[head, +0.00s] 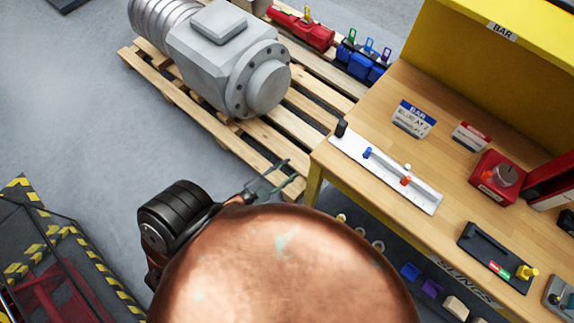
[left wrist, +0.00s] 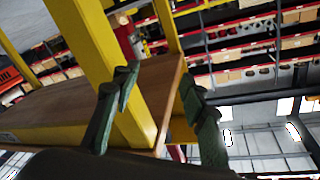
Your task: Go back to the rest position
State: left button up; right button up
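My left gripper (head: 288,172) shows in the middle of the head view, past the large copper-coloured rounded surface that fills the bottom. It is beside the near corner of the workbench (head: 335,158), in front of the wooden pallet (head: 190,101). In the left wrist view its two dark green fingers (left wrist: 158,80) are spread apart with nothing held between them. The bench's wooden edge and yellow frame (left wrist: 98,55) show behind and between the fingers; whether they touch cannot be told. My right gripper is not in view.
A grey flanged valve actuator (head: 225,55) lies on the pallet with red (head: 302,28) and blue (head: 362,62) parts. The bench holds a white rail fixture (head: 385,172), a red box (head: 497,177) and a black tray (head: 497,256).

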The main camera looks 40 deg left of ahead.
pick_arm(q)
jog(key=shift+f, duration=0.45)
dwell(0.3)
jog(key=s+a+f+n+g+y, duration=0.1)
jog(key=s+f+n+g, duration=0.15)
jog(key=f, duration=0.65)
jog(key=s+a+f+n+g+y, duration=0.1)
jog(key=s+f+g, duration=0.25)
jog(key=f, duration=0.45)
jog(key=s+a+f+n+g+y, duration=0.15)
jog(key=s+f, duration=0.25)
jog(key=f, duration=0.5)
jog(key=s+f+n+g, duration=0.1)
jog(key=s+f+g, duration=0.4)
jog(key=s, duration=0.9)
jog(key=s+f+n+g, duration=0.2)
jog(key=s+f+g, duration=0.3)
jog(key=s+f, duration=0.6)
jog(key=s+y, duration=0.1)
jog(key=s, duration=0.2)
jog(key=shift+d, duration=0.4)
